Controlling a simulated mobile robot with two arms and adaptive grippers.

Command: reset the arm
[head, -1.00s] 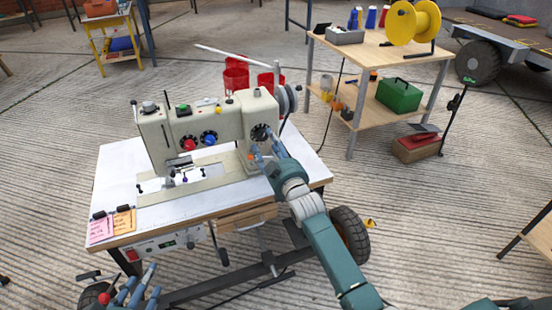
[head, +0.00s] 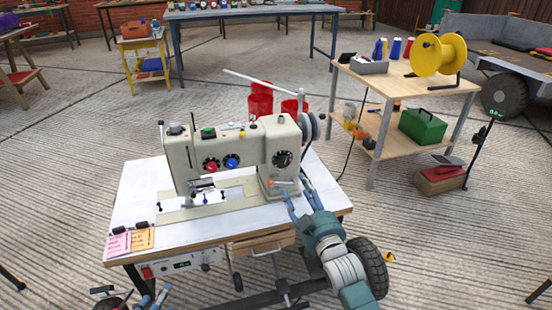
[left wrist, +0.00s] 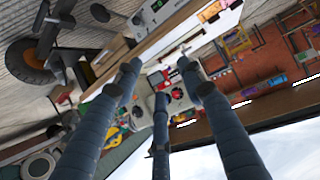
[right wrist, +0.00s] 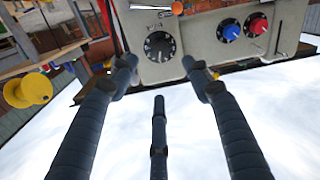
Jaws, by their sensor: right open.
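My right arm comes in from the lower right of the head view. Its gripper (head: 297,192) is open and empty, at the right front of the cream sewing machine (head: 185,158), below the machine's black dial (head: 282,158). In the right wrist view the spread fingers (right wrist: 160,68) have the dial (right wrist: 159,46) beyond them, with a gap. My left gripper shows only partly at the bottom edge of the head view (head: 152,300). In the left wrist view its fingers (left wrist: 160,70) are spread and empty, with the machine's red knob (left wrist: 177,94) beyond them.
The machine stands on a white-topped table (head: 135,190) with pink and orange notes (head: 130,240) at its left corner. A wooden shelf table (head: 400,82) with a yellow spool (head: 437,55) stands at right. Concrete floor (head: 440,240) lies open at right front.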

